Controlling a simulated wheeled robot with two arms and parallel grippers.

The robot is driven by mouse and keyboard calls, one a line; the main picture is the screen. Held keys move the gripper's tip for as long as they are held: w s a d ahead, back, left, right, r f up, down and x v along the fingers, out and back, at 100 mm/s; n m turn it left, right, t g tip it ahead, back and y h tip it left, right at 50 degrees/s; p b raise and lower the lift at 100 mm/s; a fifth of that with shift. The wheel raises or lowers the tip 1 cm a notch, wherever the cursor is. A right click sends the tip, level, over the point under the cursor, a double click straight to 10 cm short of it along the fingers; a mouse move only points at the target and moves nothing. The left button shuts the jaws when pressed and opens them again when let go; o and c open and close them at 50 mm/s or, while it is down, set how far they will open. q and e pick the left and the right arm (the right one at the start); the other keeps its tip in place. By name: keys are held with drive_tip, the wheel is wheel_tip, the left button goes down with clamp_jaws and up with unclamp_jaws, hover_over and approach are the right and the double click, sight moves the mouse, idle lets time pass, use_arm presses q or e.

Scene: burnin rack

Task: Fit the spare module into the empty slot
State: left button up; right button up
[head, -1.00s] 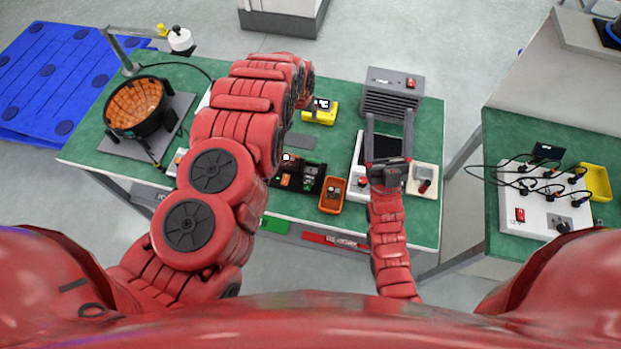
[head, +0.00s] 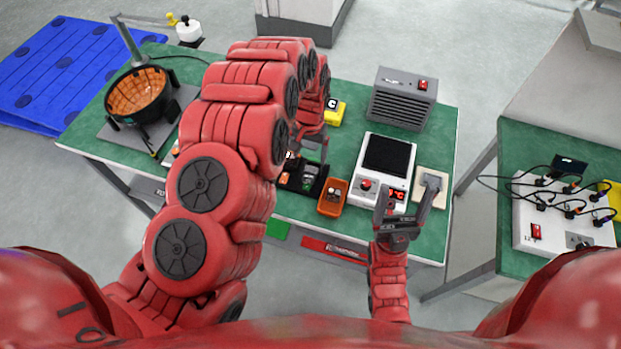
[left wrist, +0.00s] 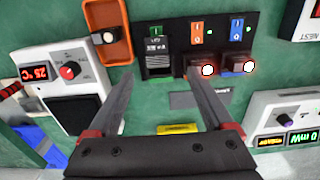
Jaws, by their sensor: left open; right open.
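A black rack (left wrist: 178,52) lies on the green table, with green, orange and blue labels in the left wrist view. Beneath the orange and blue labels sit modules with lit white caps (left wrist: 207,70) (left wrist: 249,68); the bay below the green label (left wrist: 158,66) looks dark and without a cap. An orange tray (head: 332,198) (left wrist: 127,40) beside the rack holds a dark, white-capped piece (left wrist: 108,37), possibly the spare module. My left gripper (left wrist: 163,100) is open and empty above the table, close to the rack; my arm partly hides it in the head view. My right gripper (head: 407,190) is open at the front right.
A white device with a dark top (head: 388,155) and a 25 °C display stands right of the tray. A grey vented box (head: 403,97) is behind it. A yellow object (head: 334,114) and a grey plate (left wrist: 200,98) lie behind the rack. A black-and-orange bowl (head: 137,95) is far left.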

sight(311, 172)
use_arm(q)
drive_tip(key=shift+a+f+b, duration=0.15)
drive_tip(key=shift+f+b, duration=0.15)
drive_tip(key=shift+f, duration=0.45)
drive_tip(key=shift+s+f+p, duration=0.1)
drive_tip(key=shift+f+p, duration=0.3)
drive_tip(key=shift+f, duration=0.9)
drive_tip(key=shift+d+f+p, duration=0.2)
drive_tip(key=shift+f+p, duration=0.1)
drive_tip(key=shift+p, duration=0.15)
wheel_tip(311, 172, down, 4)
drive_tip(key=shift+s+d+r+p, duration=0.1)
drive_tip(key=shift+s+r+p, duration=0.05)
drive_tip(key=shift+p, duration=0.9)
drive_tip(key=shift+f, duration=0.45)
clamp_jaws()
